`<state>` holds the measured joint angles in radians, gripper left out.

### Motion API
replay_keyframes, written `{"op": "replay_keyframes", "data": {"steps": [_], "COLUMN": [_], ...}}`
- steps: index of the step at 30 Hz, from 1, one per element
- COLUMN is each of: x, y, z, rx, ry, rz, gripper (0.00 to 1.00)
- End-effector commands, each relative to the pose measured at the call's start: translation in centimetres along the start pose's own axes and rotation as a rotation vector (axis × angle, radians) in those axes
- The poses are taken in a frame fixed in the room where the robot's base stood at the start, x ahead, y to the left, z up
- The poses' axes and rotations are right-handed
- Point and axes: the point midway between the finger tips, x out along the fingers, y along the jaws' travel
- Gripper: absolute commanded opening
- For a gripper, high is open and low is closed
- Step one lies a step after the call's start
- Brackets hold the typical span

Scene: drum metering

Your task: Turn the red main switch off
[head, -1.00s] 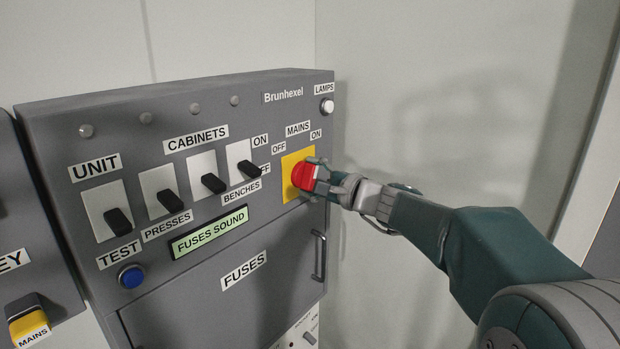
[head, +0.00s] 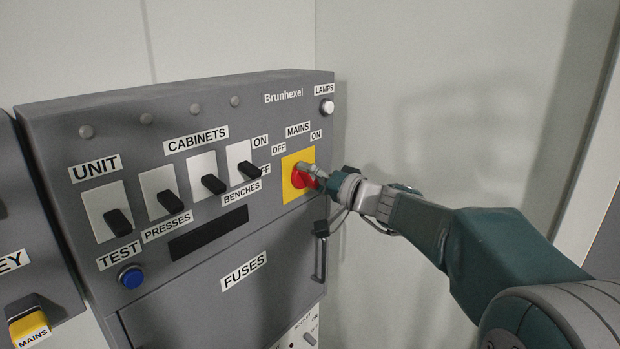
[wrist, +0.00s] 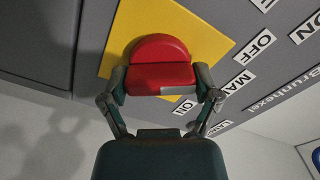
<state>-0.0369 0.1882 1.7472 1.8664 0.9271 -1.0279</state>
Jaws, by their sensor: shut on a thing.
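The red main switch (head: 298,181) sits on a yellow plate (head: 289,195) at the panel's right side, under the MAINS, OFF and ON labels. My gripper (head: 308,177) is shut on the red switch, seen from the side. In the wrist view, the red switch (wrist: 160,62) fills the space between the two fingers, one on each side of its grip bar. The yellow plate also shows behind it (wrist: 210,35). The fingers partly hide the switch in the head view. The display strip (head: 208,233) is dark.
Several black toggle switches (head: 213,184) stand left of the main switch. A blue button (head: 131,276) is at lower left and a white LAMPS button (head: 327,106) at upper right. The FUSES door (head: 225,310) lies below. A wall is close on the right.

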Motion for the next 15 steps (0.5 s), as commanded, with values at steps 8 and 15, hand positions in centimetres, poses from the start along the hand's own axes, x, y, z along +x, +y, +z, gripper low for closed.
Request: {"op": "replay_keyframes", "data": {"steps": [8, 15], "x": [0.09, 0.09], "y": [0.65, 0.68], "z": [0.47, 0.46], "rx": [-0.154, -0.219], "ry": [-0.011, -0.012], "rz": [0.009, 0.010], "gripper": [0.32, 0.32]}}
